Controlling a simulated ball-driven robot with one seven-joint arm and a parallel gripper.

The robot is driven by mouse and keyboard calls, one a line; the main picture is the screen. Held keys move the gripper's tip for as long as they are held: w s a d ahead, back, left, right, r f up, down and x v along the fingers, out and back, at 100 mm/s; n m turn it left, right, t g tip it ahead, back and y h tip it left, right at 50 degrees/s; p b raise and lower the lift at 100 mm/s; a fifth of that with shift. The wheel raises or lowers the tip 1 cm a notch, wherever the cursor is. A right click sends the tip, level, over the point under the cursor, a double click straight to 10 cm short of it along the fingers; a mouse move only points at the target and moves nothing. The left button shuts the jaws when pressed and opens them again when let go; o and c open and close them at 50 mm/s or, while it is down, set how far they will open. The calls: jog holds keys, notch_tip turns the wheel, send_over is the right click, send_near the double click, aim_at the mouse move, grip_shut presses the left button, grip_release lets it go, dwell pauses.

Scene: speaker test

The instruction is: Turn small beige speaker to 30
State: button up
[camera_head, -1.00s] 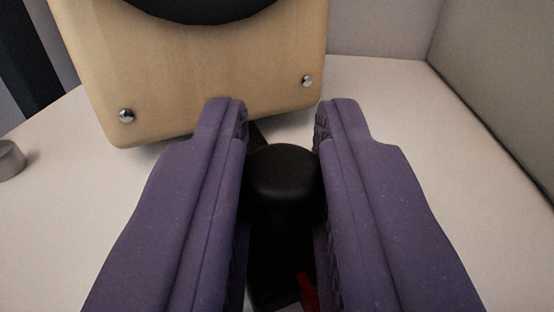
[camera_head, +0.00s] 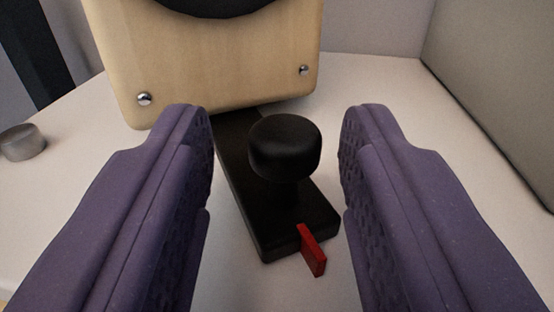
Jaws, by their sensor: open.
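The small beige speaker (camera_head: 215,72) stands at the top of the view, a wooden-looking box with screws in its lower corners and part of a dark round cone. A black arm (camera_head: 240,190) reaches out from under it toward me. A round black knob (camera_head: 285,146) stands on this arm, and a red pointer (camera_head: 312,250) sticks out at its near end. My gripper (camera_head: 277,125) is open, with one purple finger on each side of the knob and a gap on both sides. Any scale with numbers is not visible.
The speaker and arm are on a pale surface (camera_head: 375,95). A small grey metal cylinder (camera_head: 22,142) stands at the far left. A grey panel (camera_head: 500,90) rises at the right. A dark post (camera_head: 38,55) is at the upper left.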

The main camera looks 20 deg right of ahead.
jog(key=v, duration=0.6)
jog(key=shift+s+b, duration=0.1)
jog(key=shift+b, duration=0.2)
